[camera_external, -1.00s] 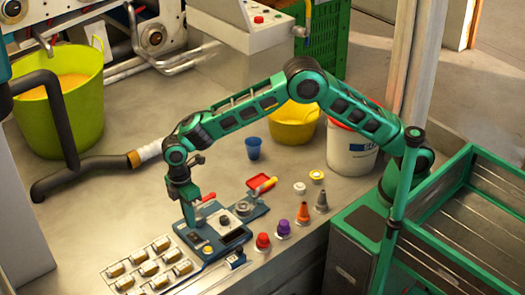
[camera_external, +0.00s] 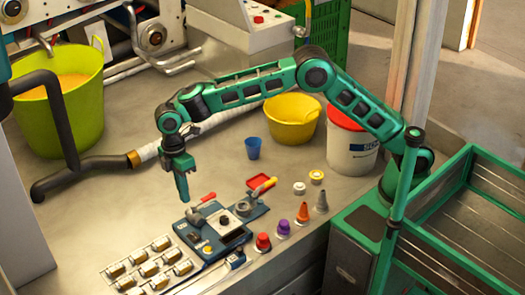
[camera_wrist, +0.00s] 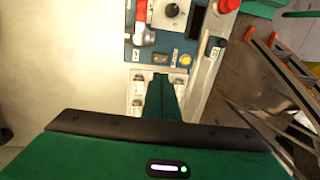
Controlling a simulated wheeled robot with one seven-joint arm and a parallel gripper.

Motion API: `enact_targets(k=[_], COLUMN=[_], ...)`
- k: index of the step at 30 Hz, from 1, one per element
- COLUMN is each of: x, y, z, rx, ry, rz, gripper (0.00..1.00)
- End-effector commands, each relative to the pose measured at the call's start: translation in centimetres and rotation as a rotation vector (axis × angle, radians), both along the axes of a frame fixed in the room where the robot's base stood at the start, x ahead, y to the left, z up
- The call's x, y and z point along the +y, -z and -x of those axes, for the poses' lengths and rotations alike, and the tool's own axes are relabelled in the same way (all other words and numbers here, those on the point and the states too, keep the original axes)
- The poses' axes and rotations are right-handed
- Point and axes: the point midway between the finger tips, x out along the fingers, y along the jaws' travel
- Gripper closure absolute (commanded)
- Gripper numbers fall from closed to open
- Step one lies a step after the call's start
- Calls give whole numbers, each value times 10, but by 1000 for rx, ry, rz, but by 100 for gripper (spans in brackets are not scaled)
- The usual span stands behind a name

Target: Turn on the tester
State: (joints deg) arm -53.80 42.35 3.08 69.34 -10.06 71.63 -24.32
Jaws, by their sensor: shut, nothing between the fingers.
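The tester (camera_external: 246,217) is a blue panel on the bench with a dark knob (camera_external: 224,220), red-handled levers and a small yellow button (camera_external: 207,249). In the wrist view the knob (camera_wrist: 172,10), a red-handled lever (camera_wrist: 143,22) and the yellow button (camera_wrist: 184,60) show. My gripper (camera_external: 184,199) is green, shut and empty, pointing down above and behind the tester's left end, apart from it. In the wrist view its shut fingers (camera_wrist: 162,95) point toward the panel, below and left of the yellow button. Whether the tester is on cannot be told.
A white tray of several small parts (camera_external: 150,264) lies left of the tester. A blue cup (camera_external: 253,148), yellow tub (camera_external: 293,120) and white bucket (camera_external: 350,155) stand behind.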

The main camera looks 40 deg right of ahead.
Motion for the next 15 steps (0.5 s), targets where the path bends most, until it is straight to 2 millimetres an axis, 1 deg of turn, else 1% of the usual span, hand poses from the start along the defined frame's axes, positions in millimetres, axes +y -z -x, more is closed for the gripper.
enact_targets(k=[5, 15], x=[0, 1], y=[-3, 1], z=[17, 18], rx=[0, 0], ry=[-4, -1], rz=[0, 0], gripper=[100, 100])
